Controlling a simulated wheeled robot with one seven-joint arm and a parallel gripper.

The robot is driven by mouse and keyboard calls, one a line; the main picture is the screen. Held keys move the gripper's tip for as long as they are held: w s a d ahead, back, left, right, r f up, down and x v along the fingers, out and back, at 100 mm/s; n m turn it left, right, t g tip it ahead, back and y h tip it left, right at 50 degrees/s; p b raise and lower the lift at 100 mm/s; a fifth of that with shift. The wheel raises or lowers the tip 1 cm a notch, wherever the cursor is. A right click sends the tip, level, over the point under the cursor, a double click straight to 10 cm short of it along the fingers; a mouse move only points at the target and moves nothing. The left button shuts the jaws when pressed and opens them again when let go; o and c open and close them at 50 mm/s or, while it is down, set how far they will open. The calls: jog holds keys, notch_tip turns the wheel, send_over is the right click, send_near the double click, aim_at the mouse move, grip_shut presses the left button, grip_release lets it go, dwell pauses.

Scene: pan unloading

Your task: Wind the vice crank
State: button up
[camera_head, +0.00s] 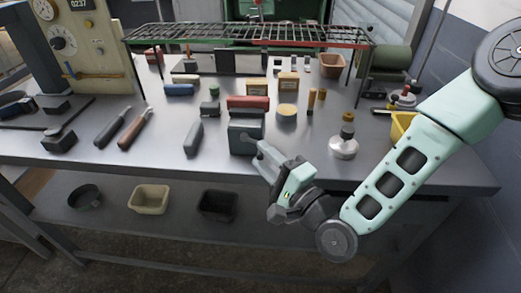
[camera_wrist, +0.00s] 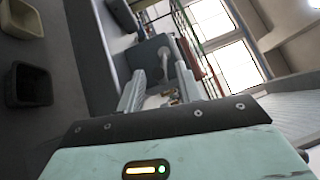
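The vice (camera_head: 246,136) is a dark grey block near the front edge of the bench, with a red bar (camera_head: 248,102) at its top. My gripper (camera_head: 262,154) is at the vice's front face, reaching in from the lower right. In the wrist view my gripper (camera_wrist: 156,88) has its two fingers apart. The vice's grey body (camera_wrist: 146,58) is beyond them. A pale crank-like piece (camera_wrist: 165,65) stands out from that body, in line with the gap between the fingertips. I cannot tell whether either finger touches it. In the head view the fingers hide the crank.
The metal bench (camera_head: 310,172) holds a grey-handled tool (camera_head: 193,138) left of the vice and a round-based metal piece (camera_head: 344,146) to the right. A wire rack (camera_head: 250,34) stands behind. Bins, including a black one (camera_head: 217,205), sit on the lower shelf. The space before the bench is free.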

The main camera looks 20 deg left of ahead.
jog(key=shift+x, duration=0.9)
jog(key=shift+c, duration=0.3)
grip_shut()
jog(key=shift+r+p, duration=0.2)
jog(key=shift+p, duration=0.15)
